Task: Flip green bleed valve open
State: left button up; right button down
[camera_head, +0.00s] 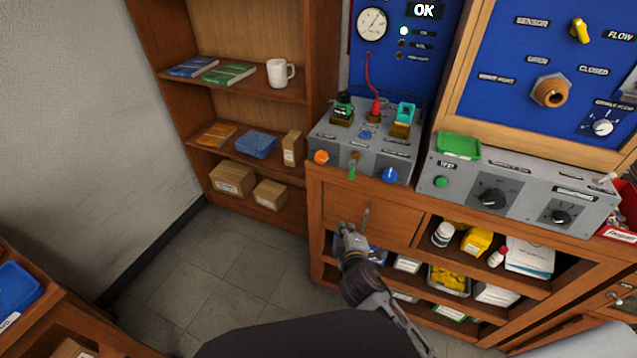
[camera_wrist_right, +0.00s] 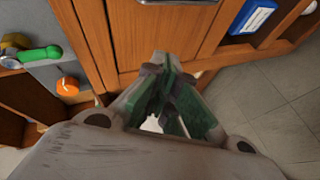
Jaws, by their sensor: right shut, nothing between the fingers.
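The green bleed valve (camera_head: 352,172) is a small green lever on a brass-coloured body at the front of the grey regulator box. Its handle points down in the head view. In the right wrist view the green lever (camera_wrist_right: 42,53) lies at the upper left, pointing right from its brass body. My right gripper (camera_head: 346,230) is shut and empty, in front of the drawer below the box and apart from the valve. Its closed fingers also show in the right wrist view (camera_wrist_right: 168,75). My left gripper is not in view.
An orange knob (camera_head: 321,157) and a blue knob (camera_head: 390,174) flank the valve. The wooden drawer (camera_head: 345,207) has a projecting metal handle (camera_head: 366,217) close to my right gripper. A grey control panel (camera_head: 520,190) stands to the right. The floor at the left is clear.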

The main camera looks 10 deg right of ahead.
aim_at(352, 170)
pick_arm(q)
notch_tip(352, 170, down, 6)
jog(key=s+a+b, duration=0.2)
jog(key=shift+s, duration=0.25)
pick_arm(e)
jog(key=a+r+n+t, duration=0.2)
jog(key=r, duration=0.4)
jog(key=a+r+n+t, duration=0.2)
jog(key=r, duration=0.4)
jog(key=shift+w+a+r+n+t+y, duration=0.3)
jog(key=shift+a+r+y, duration=0.05)
jog(key=shift+r+y, duration=0.05)
jog(key=shift+w, duration=0.15)
jog(key=shift+w+d, duration=0.15)
jog(key=shift+w, duration=2.25)
jog(key=shift+w+d, duration=0.1)
jog(key=shift+w, duration=2.3)
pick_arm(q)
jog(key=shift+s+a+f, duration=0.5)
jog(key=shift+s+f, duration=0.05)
pick_arm(e)
jog(key=shift+s+d, duration=0.25)
jog(key=shift+d, duration=0.4)
jog(key=shift+s+d, duration=0.25)
jog(key=shift+d, duration=0.35)
jog(key=shift+s+d, duration=0.25)
jog(key=shift+d, duration=0.4)
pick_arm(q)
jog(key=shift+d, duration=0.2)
